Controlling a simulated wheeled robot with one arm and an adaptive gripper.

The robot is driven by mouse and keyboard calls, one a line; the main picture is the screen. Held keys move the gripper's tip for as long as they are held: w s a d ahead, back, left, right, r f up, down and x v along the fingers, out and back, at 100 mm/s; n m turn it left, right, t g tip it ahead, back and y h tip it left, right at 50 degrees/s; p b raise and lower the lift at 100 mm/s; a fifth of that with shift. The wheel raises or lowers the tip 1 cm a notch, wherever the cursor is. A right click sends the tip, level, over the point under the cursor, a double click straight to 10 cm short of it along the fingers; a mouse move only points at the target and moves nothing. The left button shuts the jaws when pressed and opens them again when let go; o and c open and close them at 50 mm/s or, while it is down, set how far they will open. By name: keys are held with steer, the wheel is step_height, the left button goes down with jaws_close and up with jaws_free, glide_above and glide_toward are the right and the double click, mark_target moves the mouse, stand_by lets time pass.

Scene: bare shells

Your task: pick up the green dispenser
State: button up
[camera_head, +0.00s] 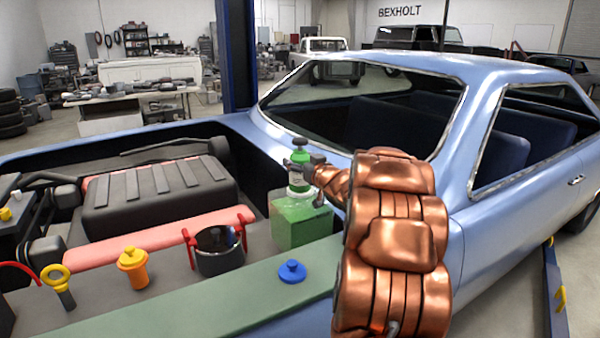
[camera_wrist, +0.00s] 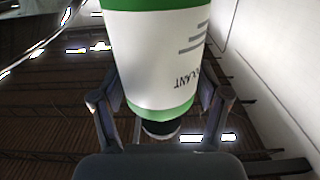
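My gripper (camera_head: 301,165) comes from the right at the dispenser's upper part. In the wrist view the dispenser (camera_wrist: 155,60) fills the upper middle, with its label upside down. The fingers of my gripper (camera_wrist: 160,95) lie along both its sides, seemingly touching. The far side of the dispenser is hidden.
A black pot with red handles (camera_head: 219,252), an orange canister (camera_head: 133,268), a blue knobbed lid (camera_head: 292,271) and a yellow ring-handled item (camera_head: 60,285) stand nearby to the left and front. The blue car's windshield (camera_head: 365,105) rises close behind.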

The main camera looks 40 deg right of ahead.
steer(key=c, duration=1.1)
steer(key=shift+r, duration=0.1)
